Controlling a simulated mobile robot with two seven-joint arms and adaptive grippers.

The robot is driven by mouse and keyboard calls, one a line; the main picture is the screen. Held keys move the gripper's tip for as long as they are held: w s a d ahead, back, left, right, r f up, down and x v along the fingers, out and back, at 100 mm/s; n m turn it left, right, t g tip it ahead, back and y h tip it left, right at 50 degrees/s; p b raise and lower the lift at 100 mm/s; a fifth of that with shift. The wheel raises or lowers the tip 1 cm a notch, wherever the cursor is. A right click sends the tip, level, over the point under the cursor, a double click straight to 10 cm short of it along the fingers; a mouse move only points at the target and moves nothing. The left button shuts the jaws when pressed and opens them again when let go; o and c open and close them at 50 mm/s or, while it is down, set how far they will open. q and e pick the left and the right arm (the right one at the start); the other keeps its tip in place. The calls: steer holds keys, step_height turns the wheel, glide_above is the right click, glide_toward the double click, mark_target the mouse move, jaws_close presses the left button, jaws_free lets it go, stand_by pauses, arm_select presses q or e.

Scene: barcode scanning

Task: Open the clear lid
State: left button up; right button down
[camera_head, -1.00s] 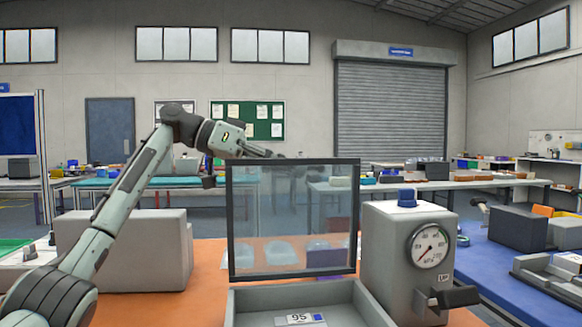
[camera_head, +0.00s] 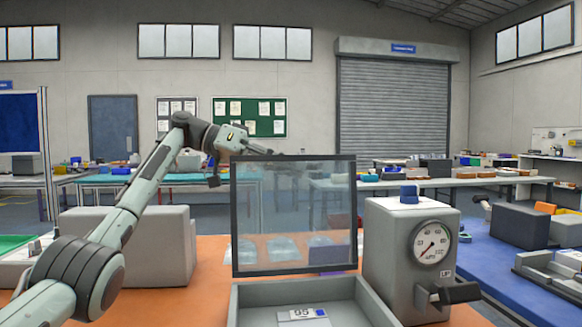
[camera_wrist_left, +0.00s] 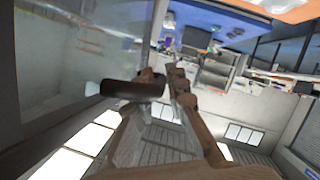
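The clear lid (camera_head: 294,215) is a see-through pane in a dark frame. It stands raised, roughly upright, above the back of an open grey box (camera_head: 250,296). My left gripper (camera_head: 276,153) is by the lid's top edge, pointing right, its fingers looking close together with nothing seen between them. I cannot tell whether it touches the frame. In the left wrist view the fingertips (camera_wrist_left: 168,82) appear nearly together, and a glassy pane (camera_wrist_left: 70,50) fills the upper left. My right gripper is not in view.
A grey gauge unit (camera_head: 410,245) with a blue knob and a dark handle stands right of the box. A large grey block (camera_head: 130,250) is at the left. A label (camera_head: 302,314) lies in the box. Orange table surface (camera_head: 205,285) shows between block and box.

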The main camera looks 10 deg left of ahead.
arm_select(q)
steer(key=shift+o, duration=0.5)
steer(key=shift+w+a+f, duration=0.1)
steer(key=shift+w+a, duration=0.05)
steer(key=shift+w, duration=0.05)
steer(key=v, duration=1.2)
steer(key=shift+s, duration=0.1)
